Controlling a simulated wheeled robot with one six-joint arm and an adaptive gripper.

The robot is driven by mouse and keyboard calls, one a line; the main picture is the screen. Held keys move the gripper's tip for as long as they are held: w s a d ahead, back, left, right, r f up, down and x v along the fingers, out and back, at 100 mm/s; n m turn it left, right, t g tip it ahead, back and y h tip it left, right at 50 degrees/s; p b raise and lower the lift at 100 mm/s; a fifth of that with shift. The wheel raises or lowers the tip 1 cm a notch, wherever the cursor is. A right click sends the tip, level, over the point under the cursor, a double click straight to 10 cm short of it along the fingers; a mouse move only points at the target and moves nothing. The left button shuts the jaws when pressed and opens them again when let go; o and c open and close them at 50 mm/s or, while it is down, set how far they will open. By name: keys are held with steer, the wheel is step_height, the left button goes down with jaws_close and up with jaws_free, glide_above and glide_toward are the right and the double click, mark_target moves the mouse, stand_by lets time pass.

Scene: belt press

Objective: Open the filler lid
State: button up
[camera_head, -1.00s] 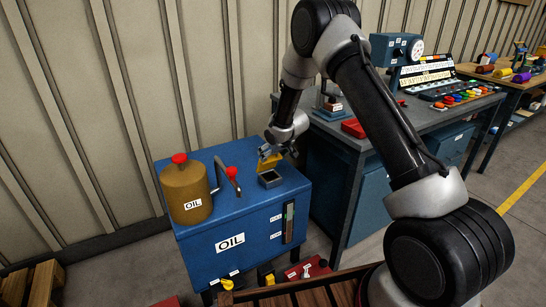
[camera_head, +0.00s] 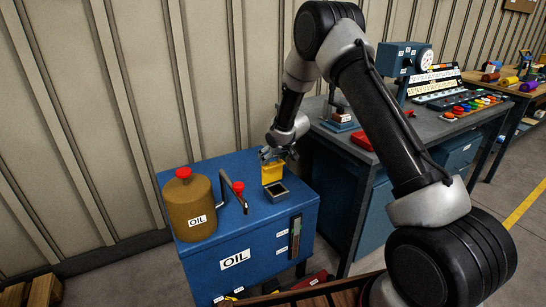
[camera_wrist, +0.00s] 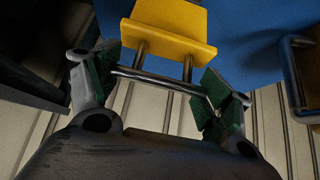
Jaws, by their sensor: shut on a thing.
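The yellow filler lid (camera_head: 272,174) stands raised, roughly upright, at the back edge of the open square filler neck (camera_head: 277,193) on the blue oil tank (camera_head: 245,220). The neck's dark inside shows. My gripper (camera_head: 275,153) is at the top of the lid. In the wrist view, the lid (camera_wrist: 170,24) carries a metal bar handle (camera_wrist: 160,82) on two posts. The fingers of my gripper (camera_wrist: 163,88) are at the two ends of this bar, shut on the handle. The lid's hinge is hidden.
A brown oil can (camera_head: 190,208) with a red cap and a red-knobbed lever (camera_head: 238,187) stand left of the filler. A sight gauge (camera_head: 295,238) is on the tank's front. A grey workbench (camera_head: 385,140) stands close on the right; the ribbed wall (camera_head: 110,120) is behind.

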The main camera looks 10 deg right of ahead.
steer(key=shift+r, duration=0.1)
steer(key=o, duration=1.4)
steer(key=v, duration=1.1)
steer(key=shift+s+d+r, duration=0.15)
steer(key=shift+s+r, duration=0.1)
steer(key=shift+s, duration=0.05)
